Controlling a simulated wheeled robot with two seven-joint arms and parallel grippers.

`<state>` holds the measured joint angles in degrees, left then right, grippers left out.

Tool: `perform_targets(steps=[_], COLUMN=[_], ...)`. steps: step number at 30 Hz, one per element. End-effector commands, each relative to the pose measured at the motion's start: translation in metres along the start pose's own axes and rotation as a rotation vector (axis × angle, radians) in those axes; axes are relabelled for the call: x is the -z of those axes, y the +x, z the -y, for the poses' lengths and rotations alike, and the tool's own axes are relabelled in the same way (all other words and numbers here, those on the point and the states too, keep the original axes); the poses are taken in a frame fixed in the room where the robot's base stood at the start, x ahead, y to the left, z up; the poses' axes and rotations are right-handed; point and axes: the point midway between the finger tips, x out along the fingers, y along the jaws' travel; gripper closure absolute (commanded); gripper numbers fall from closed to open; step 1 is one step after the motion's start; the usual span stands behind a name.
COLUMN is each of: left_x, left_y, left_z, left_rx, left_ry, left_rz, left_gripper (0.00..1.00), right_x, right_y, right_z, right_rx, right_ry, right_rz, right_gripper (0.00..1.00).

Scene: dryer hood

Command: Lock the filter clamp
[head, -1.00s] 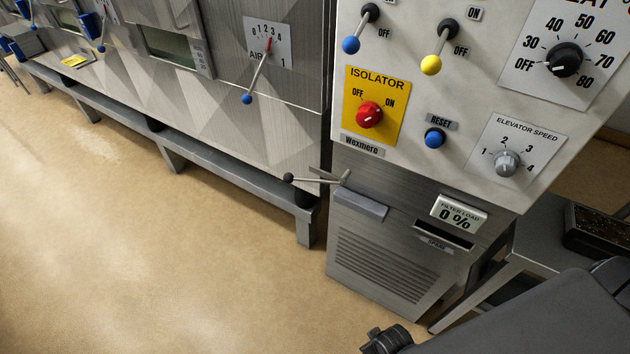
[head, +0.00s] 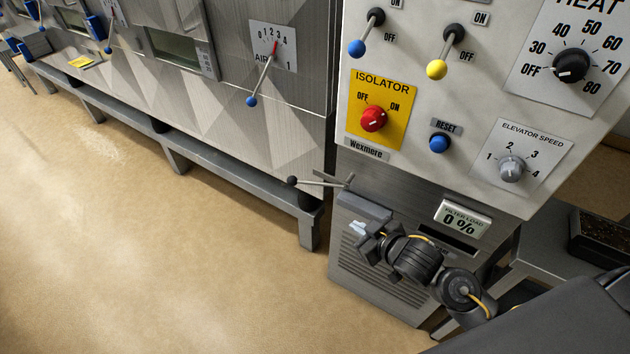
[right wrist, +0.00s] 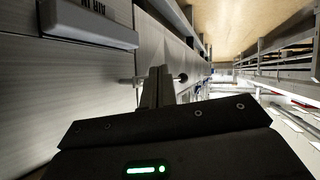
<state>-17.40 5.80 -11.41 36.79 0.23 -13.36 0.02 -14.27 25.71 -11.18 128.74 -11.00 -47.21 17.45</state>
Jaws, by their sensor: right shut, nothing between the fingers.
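The clamp lever is a thin metal rod with a black ball end (head: 292,181), below the control panel at the upper left of the grey filter housing (head: 345,262). It points left, roughly level, from its pivot. My right gripper (head: 360,232) is in front of the housing, below and to the right of the ball, and looks apart from the lever. In the right wrist view, its fingers (right wrist: 156,88) are shut and empty. The lever's black ball (right wrist: 183,78) shows just beyond them, with part of the rod hidden behind the fingers. My left gripper is not in view.
A grey ledge (head: 364,206) juts from the housing just above my gripper. The filter load display (head: 463,218) reads 0 %. The control panel (head: 400,180) overhangs above. A metal bench (head: 180,160) runs left; the floor in front is clear.

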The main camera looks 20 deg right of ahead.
Motion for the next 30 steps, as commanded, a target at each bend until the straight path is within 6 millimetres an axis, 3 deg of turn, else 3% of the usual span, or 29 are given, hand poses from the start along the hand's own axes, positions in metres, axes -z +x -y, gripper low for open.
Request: perform_targets(steps=[6, 10, 15, 25, 30], left_x=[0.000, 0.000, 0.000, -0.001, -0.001], left_y=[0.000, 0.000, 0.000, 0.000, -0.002], left_z=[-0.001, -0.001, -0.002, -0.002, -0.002], left_rx=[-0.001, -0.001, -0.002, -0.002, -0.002], left_ry=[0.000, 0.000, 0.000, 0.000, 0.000], left_rz=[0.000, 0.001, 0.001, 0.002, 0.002], left_gripper=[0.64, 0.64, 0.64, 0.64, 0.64], right_x=[0.070, 0.096, 0.107, 0.108, 0.113], right_y=[0.022, 0.022, 0.020, 0.021, 0.031], right_z=[-0.022, -0.029, -0.031, -0.030, -0.027], right_rx=[0.148, 0.243, 0.299, 0.301, 0.299], right_ry=[-0.086, -0.110, -0.119, -0.119, -0.116], right_rz=[-0.278, -0.377, -0.421, -0.423, -0.423], right_gripper=[1.00, 1.00, 1.00, 1.00, 1.00])
